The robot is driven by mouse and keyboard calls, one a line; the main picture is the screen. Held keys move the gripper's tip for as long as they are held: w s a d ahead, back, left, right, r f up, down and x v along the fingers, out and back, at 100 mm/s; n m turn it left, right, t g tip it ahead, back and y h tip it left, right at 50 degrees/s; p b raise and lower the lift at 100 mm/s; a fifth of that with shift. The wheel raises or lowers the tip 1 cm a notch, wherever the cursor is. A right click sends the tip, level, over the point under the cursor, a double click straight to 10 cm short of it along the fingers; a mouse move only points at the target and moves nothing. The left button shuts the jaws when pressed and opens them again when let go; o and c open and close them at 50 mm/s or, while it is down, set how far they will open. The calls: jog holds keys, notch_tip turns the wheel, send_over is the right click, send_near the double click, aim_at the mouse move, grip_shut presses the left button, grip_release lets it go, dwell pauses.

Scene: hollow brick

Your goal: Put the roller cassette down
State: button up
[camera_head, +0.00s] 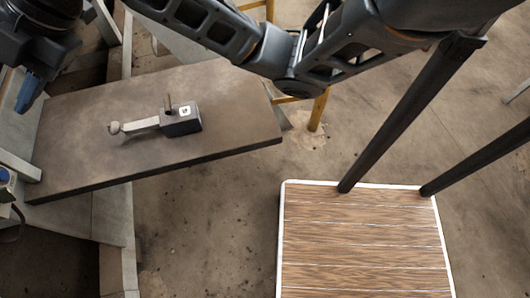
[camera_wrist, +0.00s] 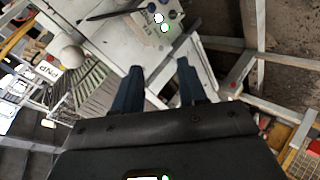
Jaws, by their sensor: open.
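What I take to be the roller cassette (camera_head: 181,121) lies on the dark brown tabletop (camera_head: 80,155) at the left of the head view. It has a dark box with a white square marker, an upright peg and a pale arm ending in a round knob. My gripper (camera_head: 27,95) is at the upper left, beyond the tabletop's left end and apart from the cassette. Its blue fingers are spread with nothing between them in the wrist view (camera_wrist: 160,66). The cassette does not clearly show in the wrist view.
A wood-slatted panel (camera_head: 360,240) with a white rim is at the lower right. Yellow legs (camera_head: 319,108) stand behind the tabletop. The wrist view shows a grey machine surface (camera_wrist: 115,45) with knobs beyond the fingers. The tabletop around the cassette is clear.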

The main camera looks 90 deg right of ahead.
jog(key=w+a+r+m+t, duration=0.1)
jog(key=a+r+m+t, duration=0.3)
jog(key=a+m+t, duration=0.5)
jog(key=s+a+f+m+g+h, duration=0.15)
jog(key=s+f+m+h, duration=0.45)
jog(key=s+f+m, duration=0.7)
jog(key=s+d+f+n+g, duration=0.1)
jog(key=s+d, duration=0.2)
jog(key=s, duration=0.8)
jog(key=s+d+f+n+g, duration=0.1)
jog(key=s+d, duration=0.3)
jog(key=s, duration=0.8)
jog(key=shift+s+f+n, duration=0.15)
jog(key=shift+f+n, duration=0.35)
jog(key=shift+n, duration=0.1)
